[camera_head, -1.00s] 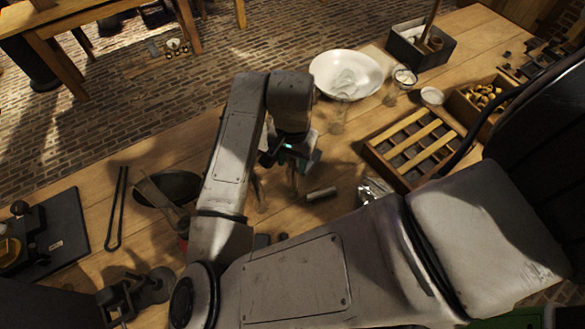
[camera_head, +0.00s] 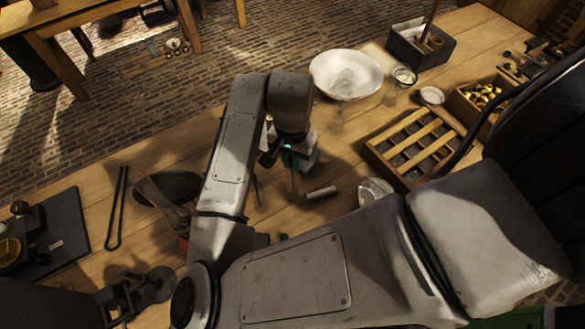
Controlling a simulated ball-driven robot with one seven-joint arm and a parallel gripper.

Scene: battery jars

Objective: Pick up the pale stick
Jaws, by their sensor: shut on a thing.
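My gripper (camera_head: 292,165) is over the middle of the wooden table, below the grey wrist of my arm. It is shut on the pale stick (camera_head: 294,183), a thin upright piece that shows just below the jaws. The stick's upper part is hidden by the gripper. I cannot tell whether its lower end touches the table.
A short grey cylinder (camera_head: 321,192) lies just right of the stick, and a crumpled silvery thing (camera_head: 374,190) is farther right. A slatted wooden tray (camera_head: 378,158), a white bowl (camera_head: 318,72) and a dark pan (camera_head: 178,186) stand around. The table's far edge is behind the arm.

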